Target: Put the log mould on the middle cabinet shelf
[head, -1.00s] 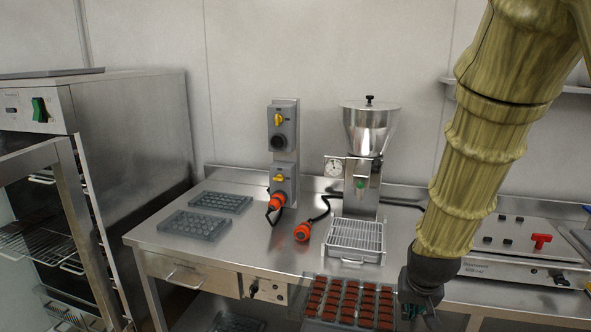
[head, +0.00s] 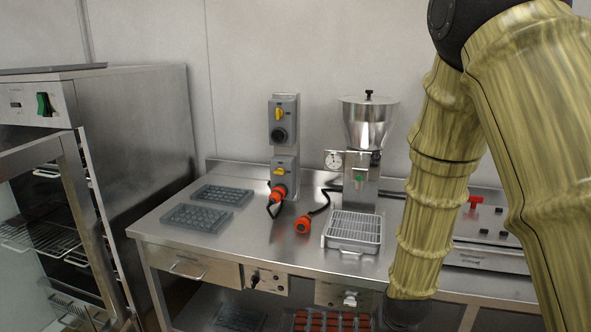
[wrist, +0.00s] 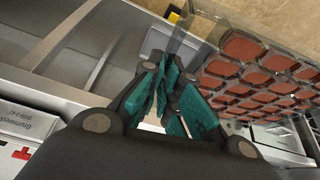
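The log mould (head: 331,322), a clear tray filled with rows of red-brown pieces, shows at the bottom edge of the head view, in front of the bench and partly cut off. It also fills the upper right of the wrist view (wrist: 255,75). My gripper (wrist: 172,95) has its teal fingers close together at the mould's near edge and appears shut on it; the exact contact is partly hidden. In the head view the fingers are out of frame. The cabinet (head: 120,130) stands at the left with its door open. A wire shelf (head: 45,235) shows inside.
Two grey moulds (head: 196,217) lie on the bench (head: 260,245), and another (head: 238,318) sits beneath it. A hopper machine (head: 366,125) with a wire-topped tray (head: 352,230) stands behind. The open cabinet door frame (head: 92,225) juts forward.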

